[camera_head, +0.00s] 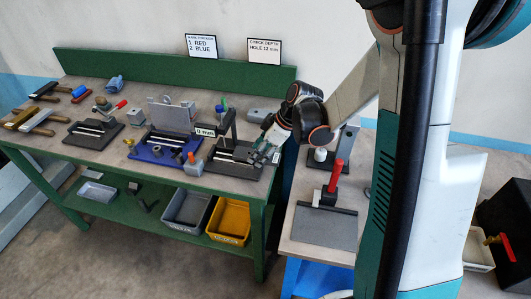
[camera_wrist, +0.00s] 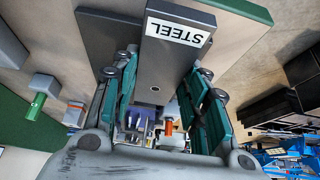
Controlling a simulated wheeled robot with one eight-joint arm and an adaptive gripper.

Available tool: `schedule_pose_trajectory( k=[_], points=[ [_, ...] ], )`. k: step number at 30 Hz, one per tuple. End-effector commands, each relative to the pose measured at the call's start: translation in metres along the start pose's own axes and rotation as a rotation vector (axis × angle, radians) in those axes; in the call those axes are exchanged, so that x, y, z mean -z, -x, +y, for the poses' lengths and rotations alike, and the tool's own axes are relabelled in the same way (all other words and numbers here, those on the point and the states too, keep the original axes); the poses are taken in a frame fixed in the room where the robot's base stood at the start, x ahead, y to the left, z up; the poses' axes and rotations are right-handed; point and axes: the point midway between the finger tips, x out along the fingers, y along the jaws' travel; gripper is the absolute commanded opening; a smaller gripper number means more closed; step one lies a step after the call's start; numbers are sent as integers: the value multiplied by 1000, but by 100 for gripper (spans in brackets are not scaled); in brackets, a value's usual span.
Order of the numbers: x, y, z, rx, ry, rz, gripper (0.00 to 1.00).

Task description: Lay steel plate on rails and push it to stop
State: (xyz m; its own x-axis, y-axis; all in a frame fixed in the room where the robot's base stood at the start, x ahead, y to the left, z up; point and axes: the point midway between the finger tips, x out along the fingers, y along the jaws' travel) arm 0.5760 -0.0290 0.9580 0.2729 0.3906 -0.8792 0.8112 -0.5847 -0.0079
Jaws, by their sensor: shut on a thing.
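My gripper (camera_head: 266,149) is over the right part of the green bench, at the dark fixture (camera_head: 226,171) with light rails. In the wrist view, my gripper (camera_wrist: 160,78) has its teal fingers on both sides of a dark grey plate (camera_wrist: 157,67) marked STEEL, with a small hole near its end. The gripper is shut on this plate. The plate is mostly hidden by my gripper in the head view. I cannot tell whether it touches the rails or the stop.
A blue fixture (camera_head: 152,154) and another dark fixture (camera_head: 78,138) stand to the left. A dark post (camera_head: 232,125) rises beside my gripper. Grey (camera_head: 187,207) and yellow (camera_head: 231,219) bins sit on the lower shelf. A side table (camera_head: 297,252) with a red-handled tool (camera_head: 335,178) is at right.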

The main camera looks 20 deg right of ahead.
Motion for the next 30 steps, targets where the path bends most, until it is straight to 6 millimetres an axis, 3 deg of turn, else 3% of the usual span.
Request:
schedule_pose_trajectory(
  k=[16, 30],
  points=[
    [29, -20, 0, 0, 0, 2, 0],
    [22, -32, 0, 0, -1, 1, 0]
  ],
)
